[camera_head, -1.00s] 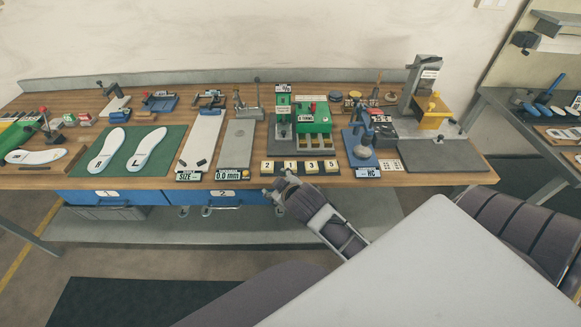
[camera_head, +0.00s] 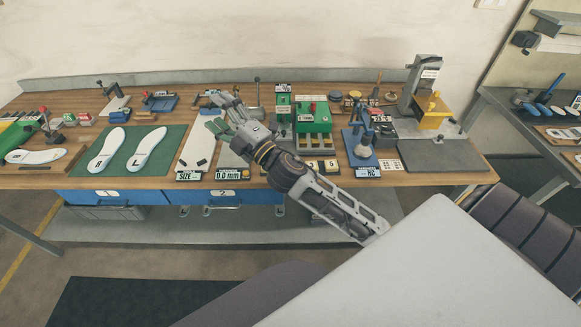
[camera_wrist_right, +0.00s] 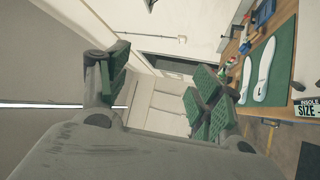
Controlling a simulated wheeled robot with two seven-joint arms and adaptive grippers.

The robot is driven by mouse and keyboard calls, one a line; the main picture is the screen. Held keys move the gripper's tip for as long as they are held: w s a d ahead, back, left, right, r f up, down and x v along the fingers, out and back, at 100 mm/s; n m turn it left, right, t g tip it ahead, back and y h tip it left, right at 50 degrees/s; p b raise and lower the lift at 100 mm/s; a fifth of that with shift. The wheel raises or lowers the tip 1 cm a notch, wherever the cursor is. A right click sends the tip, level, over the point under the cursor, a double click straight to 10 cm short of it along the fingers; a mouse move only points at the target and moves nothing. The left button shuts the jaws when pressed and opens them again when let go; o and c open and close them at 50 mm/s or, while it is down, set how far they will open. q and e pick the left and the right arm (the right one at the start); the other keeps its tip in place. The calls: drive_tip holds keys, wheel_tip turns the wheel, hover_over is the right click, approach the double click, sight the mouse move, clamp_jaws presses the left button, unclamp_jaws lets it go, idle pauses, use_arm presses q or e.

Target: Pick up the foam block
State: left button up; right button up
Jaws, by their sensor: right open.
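My right gripper (camera_head: 216,112) is open and empty, raised over the middle-left of the workbench (camera_head: 60,182), in front of the long plates. In the right wrist view its two green-padded fingers (camera_wrist_right: 160,88) stand wide apart with only room background between them. I cannot tell for sure which thing is the foam block. Two small dark pieces (camera_head: 201,163) lie on the white SIZE plate (camera_head: 188,148), left of and below the gripper. My left gripper is not in view.
Two white insoles (camera_head: 147,148) lie on a green mat (camera_head: 174,140) to the left; they also show in the right wrist view (camera_wrist_right: 259,70). A green machine (camera_head: 312,118) stands right of the gripper, with a blue press (camera_head: 362,145) and a grey stand (camera_head: 419,88) beyond it.

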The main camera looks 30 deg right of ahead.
drive_tip(key=s+a+r+n+g+y, duration=0.25)
drive_tip(key=a+n+g+y, duration=0.75)
drive_tip(key=n, duration=0.6)
wheel_tip(320, 180, down, 10)
drive_tip(key=s+d+n+g+h, duration=0.1)
drive_tip(key=s+n+g+h, duration=0.2)
drive_tip(key=n+g, duration=0.6)
drive_tip(key=w+d+f+n+h, duration=0.1)
drive_tip(key=d+f+n+h, duration=0.1)
drive_tip(key=d+f+h, duration=0.3)
drive_tip(key=w+d+f+n+h, duration=0.1)
drive_tip(key=d+f+n+h, duration=0.1)
drive_tip(key=d, duration=0.5)
drive_tip(key=d+r+g+h, duration=0.1)
drive_tip(key=d+h, duration=0.6)
drive_tip(key=d, duration=1)
wheel_tip(320, 180, down, 7)
drive_tip(key=shift+s+d+r+p, duration=0.1)
drive_tip(key=shift+s+r+p, duration=0.05)
drive_tip(key=shift+p, duration=0.25)
drive_tip(key=shift+f, duration=0.65)
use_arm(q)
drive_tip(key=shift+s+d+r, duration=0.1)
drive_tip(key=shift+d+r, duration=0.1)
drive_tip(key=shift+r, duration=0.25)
use_arm(e)
drive_tip(key=shift+f, duration=0.15)
